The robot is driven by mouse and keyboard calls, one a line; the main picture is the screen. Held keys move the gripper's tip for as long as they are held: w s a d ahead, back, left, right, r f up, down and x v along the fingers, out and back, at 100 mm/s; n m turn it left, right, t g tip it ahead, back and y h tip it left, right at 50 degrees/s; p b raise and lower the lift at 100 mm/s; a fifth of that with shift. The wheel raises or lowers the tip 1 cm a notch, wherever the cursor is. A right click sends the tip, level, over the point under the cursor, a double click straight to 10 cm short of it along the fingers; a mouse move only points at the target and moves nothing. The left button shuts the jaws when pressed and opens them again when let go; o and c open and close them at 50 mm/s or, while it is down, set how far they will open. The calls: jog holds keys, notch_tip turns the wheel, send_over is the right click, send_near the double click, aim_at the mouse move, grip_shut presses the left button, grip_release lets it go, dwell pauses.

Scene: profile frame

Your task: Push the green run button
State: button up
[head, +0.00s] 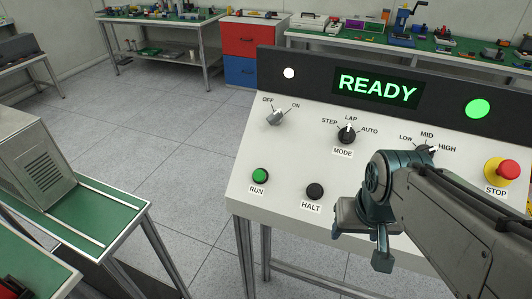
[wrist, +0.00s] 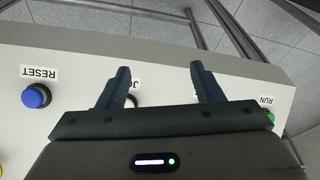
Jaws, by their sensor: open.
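The green run button (head: 260,176) sits at the lower left of the sloped white control panel (head: 285,150), above its RUN label, and looks unobstructed in the head view. In the wrist view a sliver of the run button (wrist: 271,117) shows at the right, mostly hidden behind my gripper's body. My gripper (head: 362,247) is over the lower right part of the panel, to the right of the run button and apart from it. In the wrist view my gripper (wrist: 159,68) has its two fingers spread with nothing held between them.
The black HALT button (head: 315,191) lies between the run button and my gripper. A red STOP button (head: 508,169) is at the right. The blue RESET button (wrist: 36,96) shows in the wrist view. The display (head: 377,87) reads READY. Knobs line the panel's upper part.

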dwell(0.4)
grip_shut()
dwell(1.6)
